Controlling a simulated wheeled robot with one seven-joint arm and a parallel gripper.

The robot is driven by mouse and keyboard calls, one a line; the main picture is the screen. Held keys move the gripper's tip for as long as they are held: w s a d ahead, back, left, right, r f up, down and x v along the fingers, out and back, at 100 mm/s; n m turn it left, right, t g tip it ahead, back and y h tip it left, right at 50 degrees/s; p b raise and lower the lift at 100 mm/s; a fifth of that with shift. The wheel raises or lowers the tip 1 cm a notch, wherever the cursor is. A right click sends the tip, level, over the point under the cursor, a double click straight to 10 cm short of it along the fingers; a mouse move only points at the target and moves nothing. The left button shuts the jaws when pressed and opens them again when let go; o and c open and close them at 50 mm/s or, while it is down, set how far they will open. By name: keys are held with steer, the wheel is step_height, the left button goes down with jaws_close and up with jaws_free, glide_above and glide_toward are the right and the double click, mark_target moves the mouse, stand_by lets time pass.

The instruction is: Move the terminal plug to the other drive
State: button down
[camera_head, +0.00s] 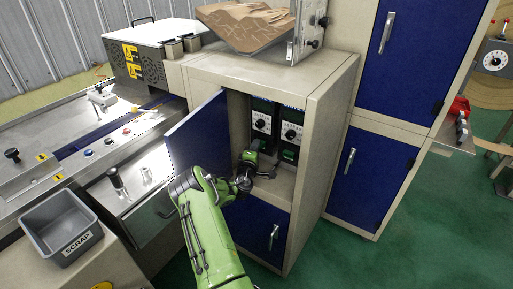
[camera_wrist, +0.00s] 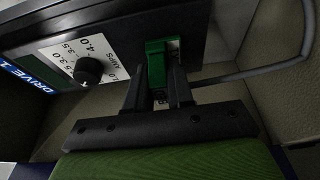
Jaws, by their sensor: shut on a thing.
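The open cabinet holds two dark drives, a left drive (camera_head: 262,121) and a right drive (camera_head: 290,135), each with a white dial panel. My gripper (camera_wrist: 157,88) is shut on the green terminal plug (camera_wrist: 156,66), with one finger on each side of it. The plug is at the lower edge of a drive (camera_wrist: 100,22) with a black knob and a blue DRIVE label, beside a pale socket area. I cannot tell how far the plug is seated. In the head view my gripper (camera_head: 255,158) is inside the cabinet, below the left drive. A green piece (camera_head: 289,154) shows low on the right drive.
A grey cable (camera_wrist: 250,71) runs along the right in the wrist view. The blue cabinet door (camera_head: 196,133) stands open left of my arm. The cabinet side wall (camera_head: 322,130) bounds the right. A grey scrap bin (camera_head: 62,228) sits at far left.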

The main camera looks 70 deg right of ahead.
steer(key=shift+w+a+f, duration=0.1)
steer(key=shift+a, duration=0.05)
steer(key=shift+w+a+b, duration=0.1)
steer(key=shift+a+b, duration=0.3)
steer(key=shift+a, duration=0.35)
steer(key=a, duration=0.1)
steer(key=a+b, duration=0.2)
steer(key=a, duration=0.1)
steer(key=shift+w, duration=0.3)
stand_by(0.3)
